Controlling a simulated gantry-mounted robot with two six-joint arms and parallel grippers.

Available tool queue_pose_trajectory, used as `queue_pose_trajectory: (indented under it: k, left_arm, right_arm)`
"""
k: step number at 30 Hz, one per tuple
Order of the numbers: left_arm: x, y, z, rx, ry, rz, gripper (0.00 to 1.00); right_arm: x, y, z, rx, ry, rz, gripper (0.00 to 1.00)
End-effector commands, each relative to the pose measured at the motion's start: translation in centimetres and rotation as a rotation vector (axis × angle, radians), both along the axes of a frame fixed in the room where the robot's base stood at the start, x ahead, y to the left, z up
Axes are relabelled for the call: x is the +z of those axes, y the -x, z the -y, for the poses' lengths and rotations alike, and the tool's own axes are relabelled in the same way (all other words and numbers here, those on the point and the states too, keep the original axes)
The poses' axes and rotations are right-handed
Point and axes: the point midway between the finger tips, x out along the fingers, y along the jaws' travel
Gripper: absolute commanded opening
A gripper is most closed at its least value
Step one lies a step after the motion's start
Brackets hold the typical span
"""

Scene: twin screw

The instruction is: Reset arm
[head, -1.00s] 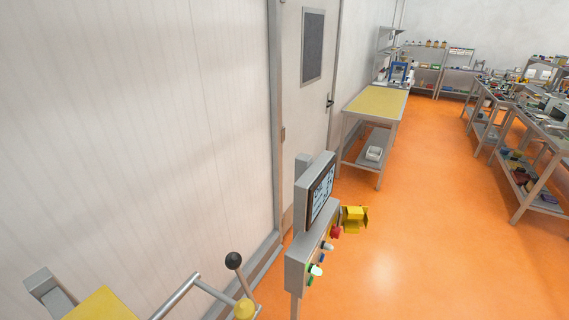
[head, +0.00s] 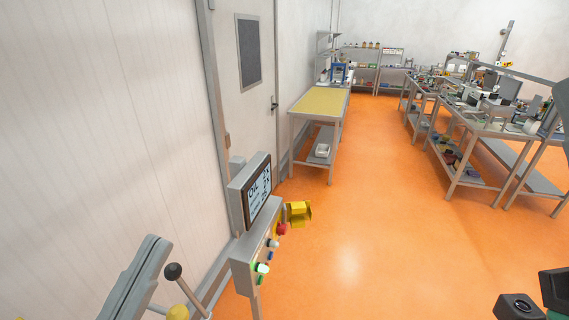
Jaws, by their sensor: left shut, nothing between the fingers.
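My left gripper (head: 155,245) rises from the bottom left of the head view, its grey fingers shut together and empty. It is in front of the white wall, left of a lever with a black ball knob (head: 172,270). I cannot tell how near it is to the lever.
A grey control panel (head: 241,250) with a screen, buttons and a yellow box (head: 298,213) stands right of the lever. A yellow-topped bench (head: 320,100) stands by the door (head: 245,90). Cluttered benches (head: 470,120) stand at right. The orange floor (head: 350,240) between is clear.

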Motion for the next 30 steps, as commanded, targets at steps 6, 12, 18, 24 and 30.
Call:
queue_pose_trajectory:
  k: [6, 12, 18, 24, 30]
  left_arm:
    - [10.6, 1.2, -0.7, 0.076, 0.065, 0.193, 0.0]
    - [14.7, 0.8, -5.0, 0.192, 0.253, 0.195, 0.0]
    - [21.4, 0.8, -5.0, 0.159, 0.288, 0.183, 0.0]
    - [28.8, 0.8, -5.0, 0.159, 0.286, 0.182, 0.0]
    - [33.0, 0.8, -5.0, 0.159, 0.286, 0.181, 0.0]
  right_arm:
    - [0.0, 0.0, 0.0, 0.0, 0.0, 0.0, 0.0]
    - [0.0, 0.0, 0.0, 0.0, 0.0, 0.0, 0.0]
    - [6.9, 0.0, 0.0, 0.0, 0.0, 0.001, 0.0]
    - [14.3, 0.0, 0.0, 0.0, 0.0, 0.001, 0.0]
    - [18.5, 0.0, 0.0, 0.0, 0.0, 0.001, 0.0]
